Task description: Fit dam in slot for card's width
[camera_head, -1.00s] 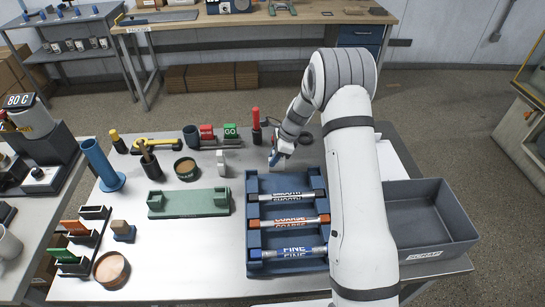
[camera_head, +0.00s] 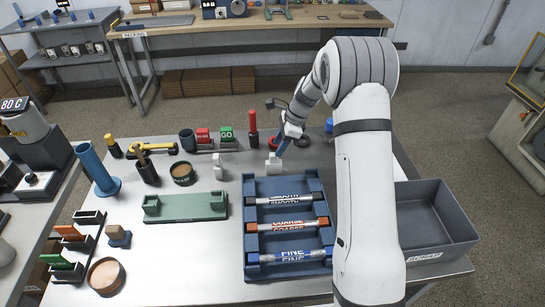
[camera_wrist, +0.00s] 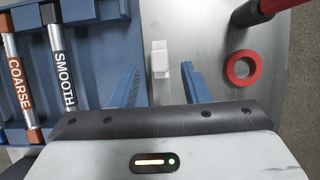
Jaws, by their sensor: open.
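A small white block (camera_head: 274,164), possibly the dam, stands on the table just behind the blue rod rack (camera_head: 250,215). In the wrist view the white block (camera_wrist: 160,60) shows between my two blue fingers. My gripper (camera_head: 281,147) is open and points down at the block; I cannot tell whether the fingers touch it. A second pale piece (camera_head: 218,167) stands further left. The green fixture (camera_head: 186,207) with raised ends lies left of the rack. An orange card (camera_head: 70,233) and a green card (camera_head: 56,262) stand in dark holders at the left. I cannot tell which slot fits.
The rack holds rods marked SMOOTH (camera_head: 285,198), COARSE (camera_head: 287,225) and FINE (camera_head: 289,256). A red ring (camera_wrist: 241,68) lies right of my fingers. A red-handled tool (camera_head: 253,124) stands behind. A grey scrap bin (camera_head: 435,225) is at the right.

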